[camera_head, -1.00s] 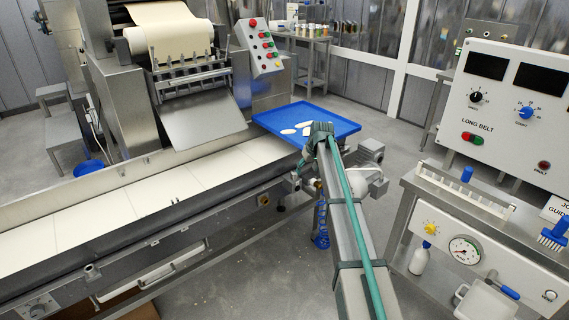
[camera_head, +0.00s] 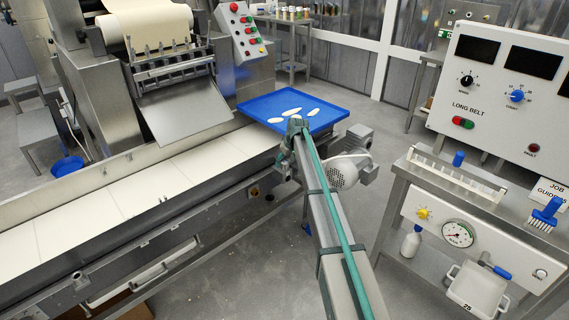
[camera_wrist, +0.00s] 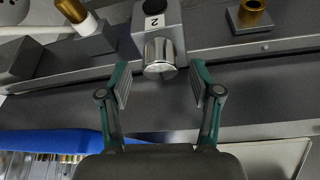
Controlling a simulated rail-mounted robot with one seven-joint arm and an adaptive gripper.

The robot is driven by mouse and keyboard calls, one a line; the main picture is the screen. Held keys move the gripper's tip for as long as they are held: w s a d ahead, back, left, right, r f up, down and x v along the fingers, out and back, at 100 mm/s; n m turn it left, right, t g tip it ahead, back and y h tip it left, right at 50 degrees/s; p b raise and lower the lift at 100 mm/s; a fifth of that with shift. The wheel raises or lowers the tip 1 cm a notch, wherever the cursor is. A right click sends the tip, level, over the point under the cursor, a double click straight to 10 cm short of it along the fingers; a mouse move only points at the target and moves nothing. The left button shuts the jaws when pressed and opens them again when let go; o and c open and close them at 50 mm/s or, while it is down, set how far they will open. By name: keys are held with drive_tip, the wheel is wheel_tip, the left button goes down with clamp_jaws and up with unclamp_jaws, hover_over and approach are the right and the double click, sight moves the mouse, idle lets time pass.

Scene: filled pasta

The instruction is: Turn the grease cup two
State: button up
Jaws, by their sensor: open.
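Grease cup two (camera_wrist: 158,56) is a shiny ribbed metal cap on a grey block, whose label (camera_wrist: 154,21) shows an upside-down "2" in the wrist view. My gripper (camera_wrist: 160,72) is open, with one green finger on each side of the cap and a visible gap on both sides. The cap lies at or just beyond the fingertips; the exact depth is hard to tell. In the head view my gripper (camera_head: 297,126) is small at the end of my arm, by the belt's side near the blue tray. The cup is not discernible there.
A brass fitting (camera_wrist: 252,12) on a block is to the right of the cup, and a white-and-brass cylinder (camera_wrist: 78,16) to the left. The blue tray (camera_head: 262,103) holds several pale pieces. A motor (camera_head: 343,172) sits close to my arm.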

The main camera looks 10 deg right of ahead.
drive_tip(key=shift+x, duration=1.05)
drive_tip(key=c, duration=1.1)
drive_tip(key=shift+c, duration=0.2)
drive_tip(key=shift+m, duration=0.3)
drive_tip(key=m+h, duration=0.1)
drive_tip(key=m, duration=0.2)
drive_tip(key=m+h+p, duration=0.1)
drive_tip(key=m, duration=0.2)
drive_tip(key=shift+w+a+t+h, duration=0.1)
drive_tip(key=shift+t+h, duration=0.2)
drive_tip(key=m+h, duration=0.1)
drive_tip(key=m, duration=0.2)
drive_tip(key=shift+m, duration=0.4)
drive_tip(key=shift+m+g+h, duration=0.7)
drive_tip(key=shift+m, duration=0.9)
